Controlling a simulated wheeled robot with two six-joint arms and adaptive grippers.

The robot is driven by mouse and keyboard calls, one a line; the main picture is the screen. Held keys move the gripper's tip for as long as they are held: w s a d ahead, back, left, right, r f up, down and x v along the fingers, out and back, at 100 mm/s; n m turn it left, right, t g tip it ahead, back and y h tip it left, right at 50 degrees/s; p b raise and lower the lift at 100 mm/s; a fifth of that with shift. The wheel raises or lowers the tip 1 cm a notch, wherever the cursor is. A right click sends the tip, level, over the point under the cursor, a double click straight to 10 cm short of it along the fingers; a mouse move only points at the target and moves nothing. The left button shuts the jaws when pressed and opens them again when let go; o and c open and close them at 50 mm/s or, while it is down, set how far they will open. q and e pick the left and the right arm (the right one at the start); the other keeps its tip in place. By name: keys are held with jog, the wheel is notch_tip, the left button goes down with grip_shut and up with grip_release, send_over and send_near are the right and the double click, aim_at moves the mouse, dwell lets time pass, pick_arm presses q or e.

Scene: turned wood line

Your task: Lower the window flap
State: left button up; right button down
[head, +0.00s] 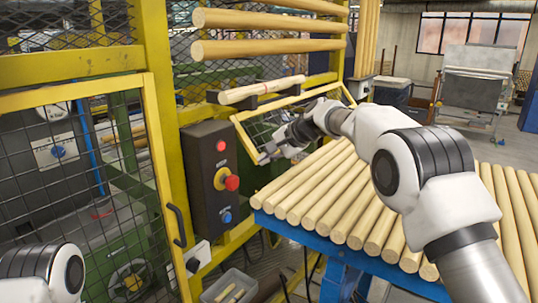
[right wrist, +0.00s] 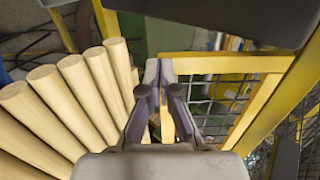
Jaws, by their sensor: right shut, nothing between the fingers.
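The window flap is a yellow-framed wire-mesh panel (head: 242,131) in the fence opening, below the dowel rack. It looks tilted out from the opening. Part of it is hidden behind my right arm. My right gripper (head: 266,156) is shut and empty at the lower left corner of the flap. In the right wrist view, the closed fingertips (right wrist: 158,72) are close to the end of a yellow frame bar (right wrist: 225,64), with mesh to the right. I cannot tell whether they touch it. My left gripper is out of view; only part of my left arm shows at the lower left.
A black control box (head: 211,175) with a red knob is left of the flap. A blue table (head: 345,262) carries several wooden dowels just below and right of my right gripper. A single dowel (head: 262,90) rests on brackets above the flap. A mesh door (head: 158,170) stands at left.

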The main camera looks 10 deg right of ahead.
jog(key=w+a+f+t+y+b, duration=0.5)
jog(key=w+a+b, duration=0.1)
jog(key=b, duration=1.3)
jog(key=shift+w+a+f+b, duration=0.35)
jog(key=shift+w+a, duration=0.05)
